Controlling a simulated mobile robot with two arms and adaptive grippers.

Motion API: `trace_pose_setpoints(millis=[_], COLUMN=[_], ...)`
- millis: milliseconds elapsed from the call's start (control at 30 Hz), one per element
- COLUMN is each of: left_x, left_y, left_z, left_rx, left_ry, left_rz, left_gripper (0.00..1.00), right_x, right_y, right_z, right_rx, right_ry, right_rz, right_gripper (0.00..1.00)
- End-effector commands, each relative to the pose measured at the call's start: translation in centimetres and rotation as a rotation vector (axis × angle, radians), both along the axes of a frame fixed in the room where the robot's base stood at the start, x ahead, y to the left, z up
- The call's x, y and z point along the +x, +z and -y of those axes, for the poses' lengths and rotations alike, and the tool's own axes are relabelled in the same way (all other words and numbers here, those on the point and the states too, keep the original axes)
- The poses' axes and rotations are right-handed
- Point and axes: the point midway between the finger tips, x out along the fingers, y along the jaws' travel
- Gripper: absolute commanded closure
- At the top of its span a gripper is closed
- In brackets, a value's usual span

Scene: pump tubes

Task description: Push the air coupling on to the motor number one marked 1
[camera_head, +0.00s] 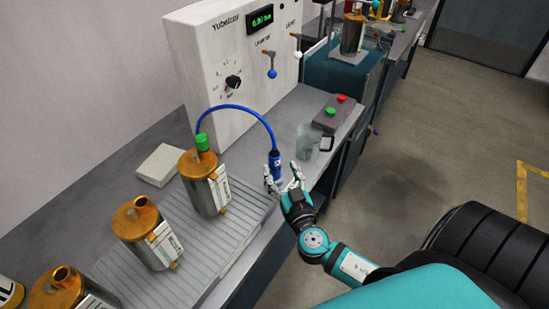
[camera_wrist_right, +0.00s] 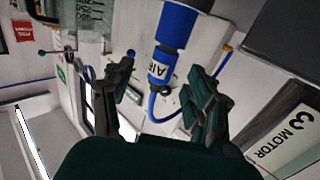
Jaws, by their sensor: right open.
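The blue air coupling (camera_head: 275,165) hangs at the end of a curved blue hose. My right gripper (camera_head: 283,178) is open, with its fingers around the lower part of the coupling. In the right wrist view the coupling (camera_wrist_right: 172,38), with a white AIR label, is between the open fingers (camera_wrist_right: 160,88); I see a gap on both sides. Several metal motors with copper tops stand on the bench: one with a green cap (camera_head: 205,180), one in the middle (camera_head: 145,230), one nearest (camera_head: 70,290). Their numbers are unreadable in the head view. A label reading MOTOR 3 (camera_wrist_right: 292,135) shows in the wrist view.
The white pump panel (camera_head: 225,70) with a dial and levers stands behind. A clear beaker (camera_head: 306,142) and a button box (camera_head: 337,112) sit close to my right gripper.

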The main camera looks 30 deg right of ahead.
Motion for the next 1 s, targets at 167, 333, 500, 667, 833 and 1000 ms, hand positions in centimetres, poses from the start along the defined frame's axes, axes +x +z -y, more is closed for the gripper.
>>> trace_pose_setpoints(millis=[167, 333, 500, 667, 833, 1000], left_x=[0.0, 0.0, 0.0, 0.0, 0.0, 0.0], left_y=[1.9, 2.6, 2.6, 2.6, 2.5, 2.5], left_z=[0.1, 0.1, 0.1, 0.1, 0.1, 0.1], left_rx=[-0.001, -0.001, -0.001, -0.001, 0.0, 0.0], left_ry=[-0.002, -0.003, -0.003, -0.003, -0.003, -0.003], left_rz=[0.0, 0.0, 0.0, 0.0, -0.001, -0.001], left_gripper=[0.6, 0.6, 0.6, 0.6, 0.6, 0.6], right_x=[2.5, 4.5, 5.0, 4.9, 4.9, 4.9], right_y=[0.7, 0.3, 0.1, 0.0, 0.1, 0.1], right_z=[0.4, 0.9, 1.0, 1.0, 1.0, 1.0], right_rx=[-0.002, -0.002, 0.0, 0.0, 0.0, 0.0], right_ry=[0.0, -0.001, 0.0, 0.0, 0.0, 0.0], right_rz=[0.003, 0.001, 0.001, 0.001, 0.001, 0.001], right_gripper=[0.43, 0.43, 0.43, 0.47, 0.69, 0.91])
